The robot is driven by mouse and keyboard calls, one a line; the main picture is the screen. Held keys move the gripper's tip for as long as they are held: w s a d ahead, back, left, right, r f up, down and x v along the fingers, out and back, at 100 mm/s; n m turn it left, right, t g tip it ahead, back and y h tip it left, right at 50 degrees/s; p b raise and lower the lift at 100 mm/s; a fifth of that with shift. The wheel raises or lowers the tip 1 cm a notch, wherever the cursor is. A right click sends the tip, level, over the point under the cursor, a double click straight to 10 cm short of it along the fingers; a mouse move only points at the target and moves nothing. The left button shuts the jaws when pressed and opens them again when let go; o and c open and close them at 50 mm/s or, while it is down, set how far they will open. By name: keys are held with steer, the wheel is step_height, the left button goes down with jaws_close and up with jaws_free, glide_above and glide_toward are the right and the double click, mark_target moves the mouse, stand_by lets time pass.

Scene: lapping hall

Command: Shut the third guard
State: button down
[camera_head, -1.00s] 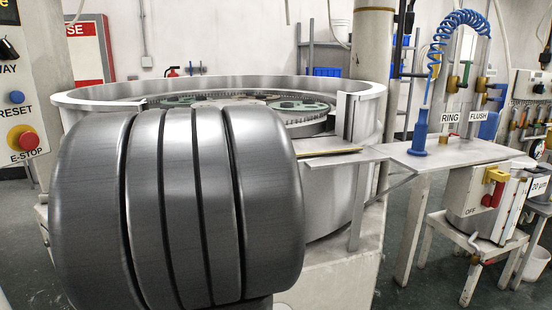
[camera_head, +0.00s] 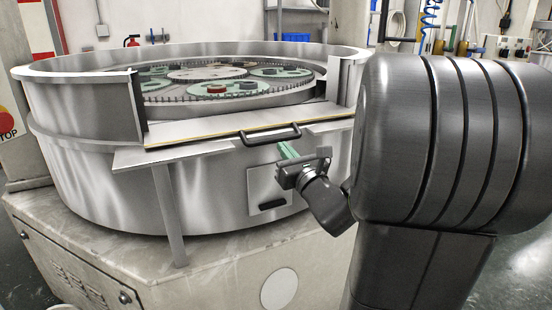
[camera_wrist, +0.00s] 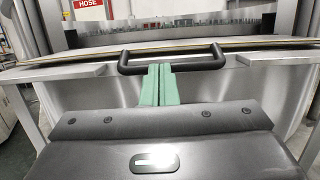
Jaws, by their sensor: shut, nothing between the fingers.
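A guard panel (camera_head: 240,128) with a yellowish edge lies folded down, nearly flat, at the opening in the round metal tub's wall. It carries a black bar handle (camera_head: 271,132), also seen in the wrist view (camera_wrist: 172,58). No number shows on it, so I cannot tell whether it is the third. My gripper (camera_head: 287,150) is below the handle, its green fingers together and empty. In the wrist view the fingertips (camera_wrist: 159,68) end just below the handle bar; I cannot tell whether they touch it.
The tub (camera_head: 90,190) holds green carrier discs (camera_head: 280,72) and a toothed ring. A flat metal ledge (camera_head: 190,152) on a post stands under the panel. A hatch (camera_head: 268,190) with a dark slot is in the tub's side. A pale base (camera_head: 130,270) juts out below.

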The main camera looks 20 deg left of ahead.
steer(key=w+a+r+p, duration=0.1)
steer(key=w+a+r, duration=0.3)
steer(key=shift+w+r, duration=0.2)
steer(key=shift+w, duration=0.1)
steer(key=shift+f, duration=0.1)
stand_by(1.5)
steer(key=s+d+f+b, duration=0.4)
steer(key=s+d+f, duration=0.25)
steer(key=f, duration=0.25)
steer(key=n+h+p, duration=0.1)
steer(key=h+p, duration=0.2)
steer(key=p, duration=0.8)
glide_toward(297, 150)
steer(key=shift+g, duration=0.3)
steer(key=x, duration=0.2)
steer(key=p+x, duration=0.1)
steer(key=x, duration=0.3)
steer(key=shift+w+r, duration=0.15)
steer(key=shift+r, duration=0.15)
steer(key=r+p, duration=0.1)
steer(key=s+r+p, duration=0.1)
steer(key=r, duration=0.1)
steer(key=shift+d+r, duration=0.1)
steer(key=shift+r, duration=0.25)
